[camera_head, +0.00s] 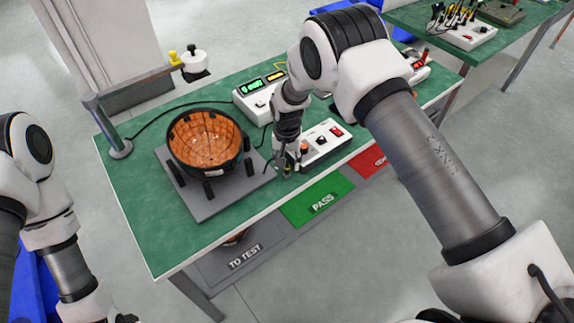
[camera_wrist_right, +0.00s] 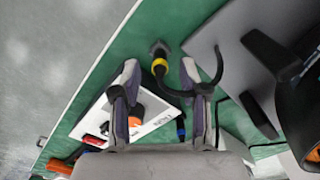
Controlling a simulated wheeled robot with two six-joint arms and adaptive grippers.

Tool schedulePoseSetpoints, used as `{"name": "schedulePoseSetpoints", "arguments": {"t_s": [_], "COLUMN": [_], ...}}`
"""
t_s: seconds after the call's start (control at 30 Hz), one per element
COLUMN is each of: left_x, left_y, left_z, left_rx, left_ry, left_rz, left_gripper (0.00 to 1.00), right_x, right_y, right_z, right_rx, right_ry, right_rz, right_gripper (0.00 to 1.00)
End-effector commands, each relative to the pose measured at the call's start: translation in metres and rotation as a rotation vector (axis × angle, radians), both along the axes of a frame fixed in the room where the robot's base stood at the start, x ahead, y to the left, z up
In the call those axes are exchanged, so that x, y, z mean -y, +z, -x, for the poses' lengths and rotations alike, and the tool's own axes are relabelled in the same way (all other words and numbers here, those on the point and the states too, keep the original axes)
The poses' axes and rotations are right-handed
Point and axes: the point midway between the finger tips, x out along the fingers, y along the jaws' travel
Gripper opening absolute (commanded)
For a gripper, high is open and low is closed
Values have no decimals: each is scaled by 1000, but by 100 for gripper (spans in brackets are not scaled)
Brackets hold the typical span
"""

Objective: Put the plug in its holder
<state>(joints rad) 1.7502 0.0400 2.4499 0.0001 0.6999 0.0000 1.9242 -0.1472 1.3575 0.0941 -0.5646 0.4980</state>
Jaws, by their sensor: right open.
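The plug, a black connector with a yellow band (camera_wrist_right: 159,67), shows in the right wrist view near the table edge, with a grey end piece beyond it. A black cable curves close by. My right gripper (camera_wrist_right: 160,70) is open, with its fingertips on either side of the plug in the picture; I see no contact. In the head view my right gripper (camera_head: 286,168) points down at the table's front edge, between the bowl's plate and the switch box. I cannot make out the holder for certain. My left arm shows at the left, but its gripper is out of frame.
An orange-lined black bowl (camera_head: 206,143) sits on a grey plate (camera_head: 207,208). A white switch box (camera_head: 325,141) stands right of the gripper, and a box with green displays (camera_head: 256,98) behind. A post with a swing arm (camera_head: 118,147) stands left. The green table's (camera_head: 155,235) front left is clear.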

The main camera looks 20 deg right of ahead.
Motion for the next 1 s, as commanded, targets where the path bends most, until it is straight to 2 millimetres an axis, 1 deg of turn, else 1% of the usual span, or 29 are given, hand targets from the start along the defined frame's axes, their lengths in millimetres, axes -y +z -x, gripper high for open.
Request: {"name": "schedulePoseSetpoints", "arguments": {"t_s": [0.03, 0.2, 0.3, 0.4, 0.53, 1.0], "left_x": [0, 0, 0, 0, 0, 0], "left_y": [0, 0, 0, 0, 0, 0], "left_z": [0, 0, 0, 0, 0, 0], "left_rx": [0, 0, 0, 0, 0, 0], "left_ry": [0, 0, 0, 0, 0, 0], "left_rz": [0, 0, 0, 0, 0, 0], "left_gripper": [45, 45, 45, 45, 45, 45], "right_x": [0, 0, 0, 0, 0, 0], "right_y": [13, 58, 79, 93, 100, 99], "right_z": [-1, -1, -1, 0, 0, 0], "right_rx": [3, 4, 3, 2, 0, 0], "right_ry": [0, -1, -1, -1, -1, -1], "right_rz": [0, 0, 0, 0, 0, 0], "right_gripper": [44, 44, 44, 44, 44, 44]}}
